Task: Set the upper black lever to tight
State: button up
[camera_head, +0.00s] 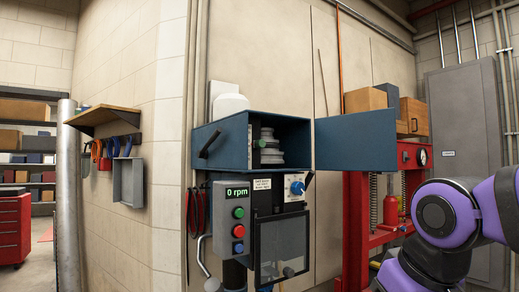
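A blue drill-press head (221,143) stands against the wall, its box open at the front with stacked grey pulleys (268,149) inside. A short black lever (210,144) sits on the left side of the box and slants up to the right. A second, smaller black lever (308,180) shows lower down, at the right side near a blue knob (298,188). I cannot read any tight or loose marking at either lever. My purple and black arm is at the lower right, apart from the machine. My gripper is out of view.
The blue cover door (356,143) is swung open to the right. A grey control box (233,225) reads 0 rpm. A clear guard (283,247) hangs below. A red press frame (355,225) stands behind my arm. A wooden shelf (104,115) is on the left wall.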

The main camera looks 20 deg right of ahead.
aim_at(200, 154)
jog(key=i+j+u, duration=0.2)
jog(key=i+j, duration=0.35)
jog(key=j, duration=0.3)
jog(key=i+j+u, duration=0.2)
jog(key=i+j, duration=0.4)
jog(key=j, duration=0.15)
